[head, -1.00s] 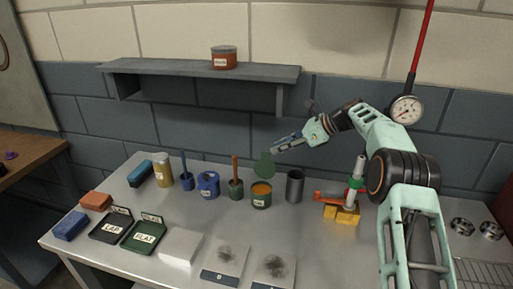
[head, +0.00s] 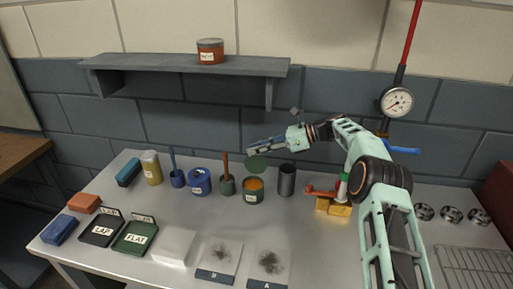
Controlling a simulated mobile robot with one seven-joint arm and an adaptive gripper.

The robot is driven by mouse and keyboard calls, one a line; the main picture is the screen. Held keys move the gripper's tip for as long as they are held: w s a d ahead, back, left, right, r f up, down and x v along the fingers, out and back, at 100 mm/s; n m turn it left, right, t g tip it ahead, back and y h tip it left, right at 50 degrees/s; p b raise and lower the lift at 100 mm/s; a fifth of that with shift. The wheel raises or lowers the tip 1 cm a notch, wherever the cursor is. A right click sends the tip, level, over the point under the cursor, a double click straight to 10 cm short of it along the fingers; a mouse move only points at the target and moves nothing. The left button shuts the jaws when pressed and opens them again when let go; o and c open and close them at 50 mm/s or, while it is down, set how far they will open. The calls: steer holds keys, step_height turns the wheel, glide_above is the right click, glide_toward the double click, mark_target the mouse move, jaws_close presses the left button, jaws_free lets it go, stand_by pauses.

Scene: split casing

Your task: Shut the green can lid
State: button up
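The green can (head: 253,196) stands on the bench and shows orange contents through its open top. Its green lid (head: 256,164) is raised above the can's back rim, tilted and not shut. My gripper (head: 251,149) is just above and behind the lid in the picture, pointing left. A small gap or light contact between them cannot be told apart. Whether its fingers are open or shut is too small to tell.
A green pot with a brown-handled tool (head: 227,184) stands close left of the can, and a dark grey cup (head: 287,181) close right. A blue can (head: 200,182) is farther left. A red-handled yellow-based device (head: 333,205) is at right. A shelf (head: 185,64) hangs above.

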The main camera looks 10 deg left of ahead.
steer(key=shift+a, duration=0.1)
jaws_close()
stand_by(0.3)
